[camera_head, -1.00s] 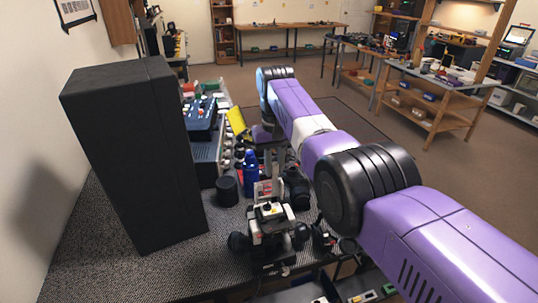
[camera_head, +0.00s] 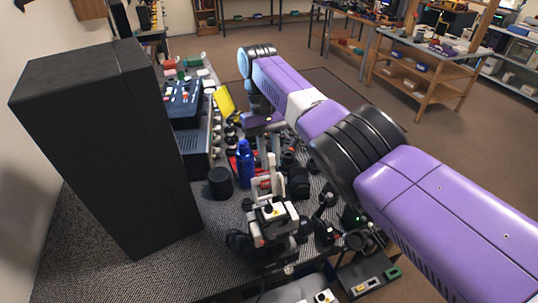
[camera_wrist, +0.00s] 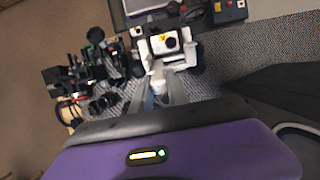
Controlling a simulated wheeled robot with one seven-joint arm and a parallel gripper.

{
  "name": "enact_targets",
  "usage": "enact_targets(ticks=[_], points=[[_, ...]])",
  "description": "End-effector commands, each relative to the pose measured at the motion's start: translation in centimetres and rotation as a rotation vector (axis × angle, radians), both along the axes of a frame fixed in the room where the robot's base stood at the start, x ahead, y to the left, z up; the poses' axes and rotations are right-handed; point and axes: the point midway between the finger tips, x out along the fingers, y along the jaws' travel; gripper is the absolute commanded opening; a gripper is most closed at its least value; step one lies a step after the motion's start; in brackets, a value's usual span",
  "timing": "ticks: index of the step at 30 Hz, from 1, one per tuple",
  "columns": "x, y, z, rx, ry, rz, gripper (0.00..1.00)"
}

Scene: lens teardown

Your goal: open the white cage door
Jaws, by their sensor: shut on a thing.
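The small white cage (camera_head: 272,222) with black parts stands on the dark textured bench top in the lower middle of the head view. In the wrist view its white body (camera_wrist: 166,42) shows just beyond the fingertips. My gripper (camera_wrist: 162,72) reaches it with pale fingers closed together on a white part at its near edge, which I take to be the cage door. In the head view the gripper (camera_head: 265,178) comes down from behind the cage. The fingertips and the door's edges are partly hidden, so I cannot tell how far the door is swung.
A tall black box (camera_head: 110,150) stands left on the bench. A blue bottle (camera_head: 245,163) and a black cylinder (camera_head: 220,182) stand close behind the cage. Black camera-like parts (camera_head: 298,182) crowd its right side. Bare bench top (camera_head: 180,265) lies front left.

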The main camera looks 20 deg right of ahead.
Motion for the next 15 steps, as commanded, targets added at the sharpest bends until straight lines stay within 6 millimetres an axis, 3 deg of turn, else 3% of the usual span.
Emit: enact_targets(ticks=[8,9,12,15], points=[[-0.11,-0.04,-0.48,0.000,0.003,-0.001,0.00],[-0.11,-0.03,-0.49,0.000,0.003,-0.001,0.28],[-0.09,-0.03,-0.41,0.000,0.003,-0.001,0.42],[-0.06,-0.02,-0.31,0.000,0.002,-0.001,0.42]])
